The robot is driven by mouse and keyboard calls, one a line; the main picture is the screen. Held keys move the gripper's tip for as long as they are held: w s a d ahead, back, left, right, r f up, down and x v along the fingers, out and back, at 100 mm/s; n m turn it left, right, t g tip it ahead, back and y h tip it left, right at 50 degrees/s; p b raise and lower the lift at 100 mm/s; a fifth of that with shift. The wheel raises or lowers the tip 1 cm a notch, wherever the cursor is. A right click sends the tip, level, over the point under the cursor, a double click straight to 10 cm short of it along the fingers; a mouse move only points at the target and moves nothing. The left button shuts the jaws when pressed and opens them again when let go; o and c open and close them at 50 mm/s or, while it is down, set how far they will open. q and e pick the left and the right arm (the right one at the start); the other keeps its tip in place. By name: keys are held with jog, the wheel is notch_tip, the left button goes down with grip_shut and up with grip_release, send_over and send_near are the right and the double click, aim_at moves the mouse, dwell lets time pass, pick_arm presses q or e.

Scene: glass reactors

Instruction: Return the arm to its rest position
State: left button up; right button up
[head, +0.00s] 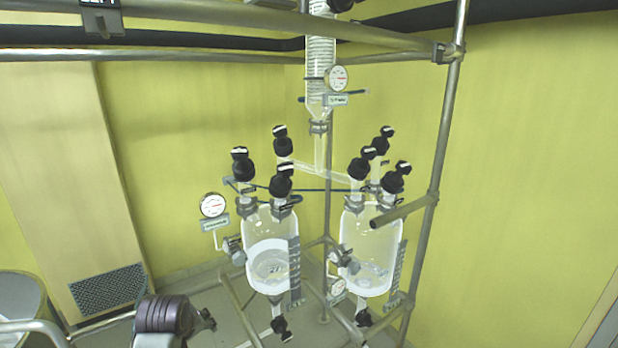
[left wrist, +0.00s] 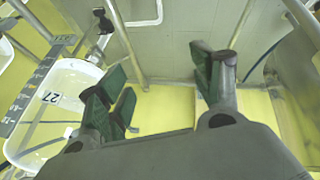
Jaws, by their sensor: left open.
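My left gripper (left wrist: 158,92) shows in the left wrist view with its green-padded fingers spread apart and nothing between them. In the head view my left arm (head: 164,315) is at the bottom left, in front of and left of the left reactor; the fingers are not clear there. The left glass reactor (head: 258,228) holds a whitish content and hangs in the metal frame. My right gripper is not in view.
The right glass reactor (head: 370,240) stands beside the left one. Metal frame tubes (head: 448,110) run above and right of them. A round gauge (head: 212,206) sits left of the left reactor. A glass column (head: 320,60) rises above. A tank (head: 20,305) is at the far left.

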pick_arm(q)
jog(key=s+d+f+m+g+h, duration=0.1)
jog(key=s+d+f+m, duration=0.2)
jog(key=s, duration=0.4)
jog(key=s+d+f+m, duration=0.1)
jog(key=s+f+m, duration=0.3)
jog(key=s, duration=0.2)
jog(key=s+d+f+m+g+h, duration=0.1)
jog(key=s+d+f+m, duration=0.25)
jog(key=s, duration=0.35)
jog(key=s+f+g+b, duration=0.1)
jog(key=s+f+b, duration=0.15)
jog(key=f, duration=3.25)
jog(key=s+a+f, duration=0.2)
jog(key=s+f, duration=0.8)
jog(key=s, duration=0.1)
jog(key=s+a+f+m+g, duration=0.1)
jog(key=s+a+f, duration=0.2)
jog(key=s+f, duration=0.7)
jog(key=shift+s+f+g+y, duration=0.15)
jog(key=shift+s+g+y, duration=0.15)
jog(key=shift+s, duration=0.45)
